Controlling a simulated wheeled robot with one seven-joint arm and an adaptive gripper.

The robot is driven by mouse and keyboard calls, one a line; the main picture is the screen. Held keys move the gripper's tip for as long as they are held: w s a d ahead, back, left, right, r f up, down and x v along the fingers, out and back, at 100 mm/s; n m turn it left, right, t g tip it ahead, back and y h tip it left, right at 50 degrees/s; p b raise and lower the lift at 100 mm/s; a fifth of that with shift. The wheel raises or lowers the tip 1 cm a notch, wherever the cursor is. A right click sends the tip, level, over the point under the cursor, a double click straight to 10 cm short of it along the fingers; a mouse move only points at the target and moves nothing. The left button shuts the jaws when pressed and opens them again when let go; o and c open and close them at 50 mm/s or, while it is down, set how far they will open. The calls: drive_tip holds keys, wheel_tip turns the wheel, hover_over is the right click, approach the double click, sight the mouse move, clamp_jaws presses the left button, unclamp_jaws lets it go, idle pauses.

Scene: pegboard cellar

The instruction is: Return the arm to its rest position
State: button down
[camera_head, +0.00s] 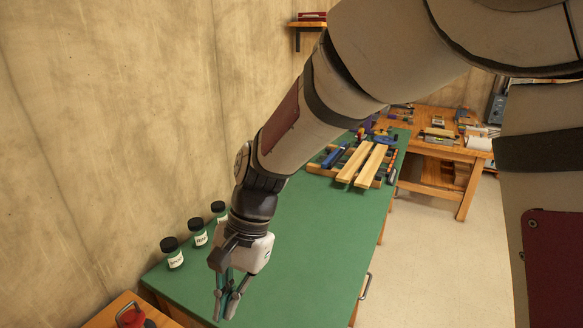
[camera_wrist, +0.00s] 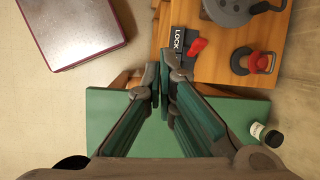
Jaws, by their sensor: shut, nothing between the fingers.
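My gripper (camera_head: 228,300) hangs from my arm over the near end of the green-topped bench (camera_head: 300,240) in the head view. Its fingers point down and are together with nothing between them. In the wrist view the gripper (camera_wrist: 160,85) shows its fingertips meeting over the edge of the green bench top (camera_wrist: 105,105). My arm reaches across the head view from the upper right and hides part of the bench and wall.
Several black-lidded jars (camera_head: 172,253) stand along the wall left of my gripper. Wooden slats (camera_head: 363,164) and tools lie at the bench's far end. Open floor (camera_head: 430,260) lies right.

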drive_tip(key=d+r+n+t, duration=0.1)
drive_tip(key=d+r+t, duration=0.1)
drive_tip(key=d+r, duration=0.4)
drive_tip(key=d+r+n+t, duration=0.15)
drive_tip(key=d+r, duration=0.25)
drive_tip(key=d, duration=0.5)
drive_tip(key=s+d+r+t+h, duration=0.1)
drive_tip(key=s+d+r+t, duration=0.1)
drive_tip(key=s+d, duration=0.2)
drive_tip(key=s+d+r+n+t+h, duration=0.1)
drive_tip(key=s+d+r+t+h, duration=0.1)
drive_tip(key=d, duration=0.8)
drive_tip(key=shift+s+d+r+t, duration=0.3)
drive_tip(key=shift+s+r+t, duration=0.25)
drive_tip(key=shift+s, duration=0.7)
drive_tip(key=shift+f+n, duration=0.1)
drive_tip(key=shift+n, duration=0.15)
